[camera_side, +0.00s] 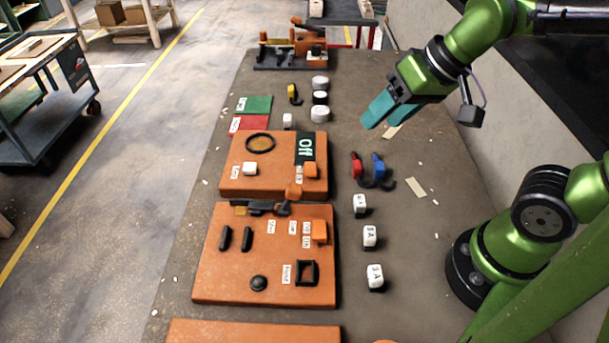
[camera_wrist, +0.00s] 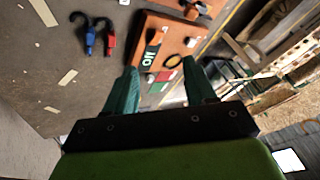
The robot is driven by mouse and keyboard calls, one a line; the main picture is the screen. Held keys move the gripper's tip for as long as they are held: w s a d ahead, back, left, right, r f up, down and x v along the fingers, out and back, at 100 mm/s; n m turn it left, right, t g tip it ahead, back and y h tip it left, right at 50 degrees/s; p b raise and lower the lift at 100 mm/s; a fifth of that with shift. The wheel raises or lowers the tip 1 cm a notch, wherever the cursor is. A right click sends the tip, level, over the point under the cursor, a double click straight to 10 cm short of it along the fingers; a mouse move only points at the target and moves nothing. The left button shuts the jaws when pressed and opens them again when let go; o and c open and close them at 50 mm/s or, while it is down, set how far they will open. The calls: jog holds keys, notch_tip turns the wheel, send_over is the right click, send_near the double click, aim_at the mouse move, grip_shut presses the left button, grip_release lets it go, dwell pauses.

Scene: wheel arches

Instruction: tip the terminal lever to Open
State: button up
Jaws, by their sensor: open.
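The farther panel (camera_side: 240,183) carries a black ring, a white block, an orange block (camera_side: 310,170) and a dark "Off" display (camera_side: 305,149). The small labels are unreadable, so I cannot tell which part is the terminal lever. My gripper (camera_side: 378,124) is open and empty, raised right of the farther panel; the wrist view shows its teal fingers apart (camera_wrist: 160,66).
Red (camera_side: 356,165) and blue (camera_side: 378,166) hooked pieces lie right of the panels. Several white lettered blocks (camera_side: 370,237) line the right side. White cylinders (camera_side: 320,113) and green (camera_side: 254,104) and red mats lie beyond. A rack (camera_side: 290,57) stands at the far end.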

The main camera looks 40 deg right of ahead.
jog(key=shift+s+d+r+m+t, duration=0.3)
jog(key=shift+s+d+t, duration=0.05)
jog(key=shift+s+d, duration=0.25)
jog(key=shift+s+d+r+m+t, duration=0.25)
jog(key=shift+s+d+m+t, duration=0.1)
jog(key=shift+s+d, duration=0.15)
jog(key=shift+d, duration=0.15)
